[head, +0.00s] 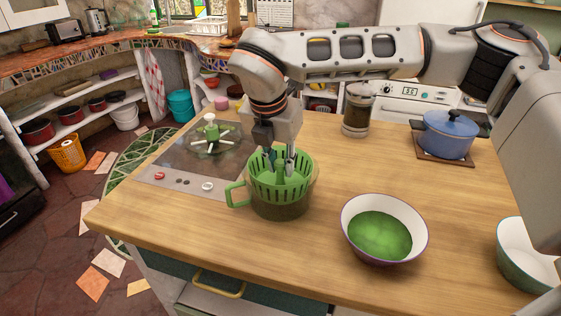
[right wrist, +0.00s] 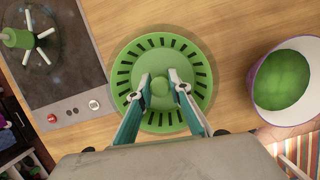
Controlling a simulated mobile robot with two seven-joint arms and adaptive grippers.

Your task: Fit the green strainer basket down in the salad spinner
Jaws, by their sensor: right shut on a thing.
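The green strainer basket (head: 262,186) is upright, with its lower part inside the clear salad spinner bowl (head: 283,211), whose green handle sticks out to the left. The basket's slotted wall shows at and above the bowl's rim. I cannot tell whether it rests on the bottom. My right gripper (head: 279,163) reaches down into the basket from above and is shut on its green centre post. In the right wrist view, the fingers (right wrist: 160,83) flank the round top of the post, with the slotted basket floor (right wrist: 160,119) around it. My left gripper is not in view.
A green-knobbed, spoked piece (head: 211,133) stands on the dark cooktop (head: 172,164) at left. A white bowl with green contents (head: 381,236) is to the right. The front counter is clear.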

